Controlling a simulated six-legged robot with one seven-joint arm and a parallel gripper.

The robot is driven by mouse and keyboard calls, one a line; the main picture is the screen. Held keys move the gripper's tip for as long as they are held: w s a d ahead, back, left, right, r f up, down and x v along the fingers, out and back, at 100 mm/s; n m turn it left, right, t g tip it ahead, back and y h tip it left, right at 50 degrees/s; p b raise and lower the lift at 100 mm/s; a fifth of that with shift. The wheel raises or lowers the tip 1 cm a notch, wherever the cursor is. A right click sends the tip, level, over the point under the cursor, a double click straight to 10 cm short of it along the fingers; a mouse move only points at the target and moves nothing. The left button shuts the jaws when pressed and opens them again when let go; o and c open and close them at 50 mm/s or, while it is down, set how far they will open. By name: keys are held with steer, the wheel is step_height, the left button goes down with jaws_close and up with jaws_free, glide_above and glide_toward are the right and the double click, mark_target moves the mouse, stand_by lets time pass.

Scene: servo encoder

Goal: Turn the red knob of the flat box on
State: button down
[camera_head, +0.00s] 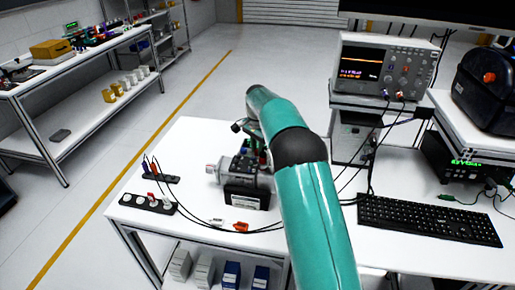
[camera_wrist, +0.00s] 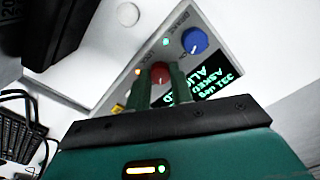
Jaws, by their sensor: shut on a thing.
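The flat box (camera_wrist: 215,55) shows in the wrist view as a light grey panel with a lit green display (camera_wrist: 205,88), a blue knob (camera_wrist: 195,41) and a red knob (camera_wrist: 160,71). My gripper (camera_wrist: 158,72) has its two green fingers on either side of the red knob, shut on it. Part of the red knob shows between the fingers. A green light (camera_wrist: 166,41) glows on the panel near the blue knob. In the head view my teal arm reaches over the white table, and the gripper and flat box are hidden behind it and the equipment.
On the white table (camera_head: 205,135), a motor assembly (camera_head: 240,175) with a dark block stands left of my arm. A keyboard (camera_head: 428,219) lies right, below an oscilloscope (camera_head: 385,67) on a raised shelf.

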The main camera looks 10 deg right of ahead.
steer(key=shift+r+m, duration=0.1)
steer(key=shift+m, duration=1.2)
steer(key=c, duration=1.2)
jaws_free()
steer(key=shift+c, duration=0.2)
step_height(320, 180, up, 14)
